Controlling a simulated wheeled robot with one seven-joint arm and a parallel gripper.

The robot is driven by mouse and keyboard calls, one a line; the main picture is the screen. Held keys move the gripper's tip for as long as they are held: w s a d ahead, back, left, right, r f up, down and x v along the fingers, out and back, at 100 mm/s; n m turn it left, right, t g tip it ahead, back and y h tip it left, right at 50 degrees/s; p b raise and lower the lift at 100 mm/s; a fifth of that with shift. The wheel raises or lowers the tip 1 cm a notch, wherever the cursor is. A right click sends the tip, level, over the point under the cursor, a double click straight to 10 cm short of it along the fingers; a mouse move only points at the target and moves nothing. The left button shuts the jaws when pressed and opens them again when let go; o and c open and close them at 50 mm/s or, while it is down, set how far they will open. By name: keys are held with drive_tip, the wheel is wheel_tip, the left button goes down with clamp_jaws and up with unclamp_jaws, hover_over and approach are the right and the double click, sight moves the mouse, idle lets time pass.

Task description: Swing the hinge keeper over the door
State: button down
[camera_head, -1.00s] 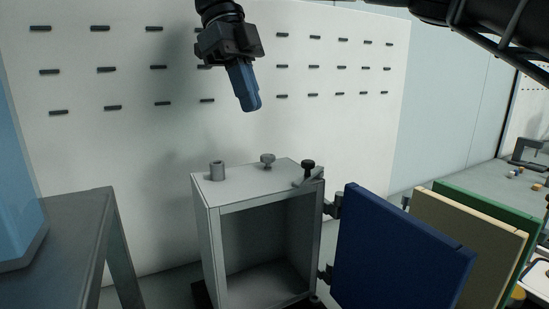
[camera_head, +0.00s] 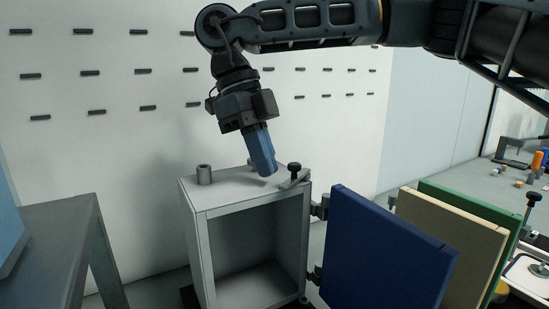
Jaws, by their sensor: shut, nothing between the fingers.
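The blue door (camera_head: 388,252) stands swung open on the right of a grey cabinet (camera_head: 196,240), joined to it by two dark hinges (camera_head: 319,207). What looks like the keeper (camera_head: 296,178), a small grey bar with a black knob (camera_head: 294,166), sits at the top right front corner of the cabinet. My gripper (camera_head: 265,170) has blue fingers, shut and empty, pointing down over the cabinet top just left of the keeper. They hide the grey knob behind. I cannot tell whether the fingertips touch the top or the keeper.
Cream (camera_head: 452,252) and green (camera_head: 470,207) panels stand upright behind the blue door. A grey table (camera_head: 52,250) is at the left. A white wall with dark slots (camera_head: 140,150) is behind.

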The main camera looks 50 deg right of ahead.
drive_tip(key=shift+s, duration=1)
